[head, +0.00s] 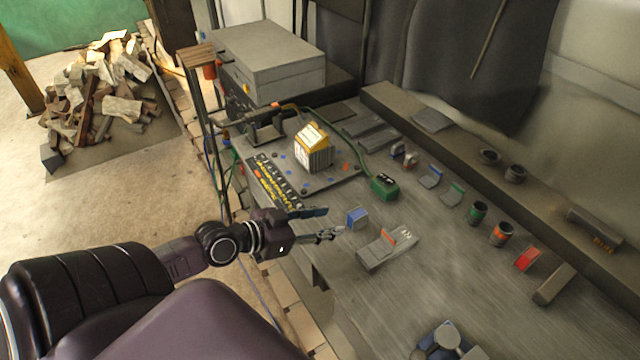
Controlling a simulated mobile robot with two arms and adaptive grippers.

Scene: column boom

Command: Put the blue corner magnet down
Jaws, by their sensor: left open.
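A small blue-and-grey block, which looks like the blue corner magnet (357,218), sits on the grey workbench (335,280). My left gripper (332,222) comes in from the left over the bench's front edge. Its two fingers are apart and empty, with the tips just left of the blue block. The block appears clear of the fingers; I cannot tell the exact gap. My right gripper is not in view.
A grey block with an orange piece (387,247) lies right of the blue block. Several cups and small coloured pieces line the right. A blue-and-grey object (447,338) is at the bottom.

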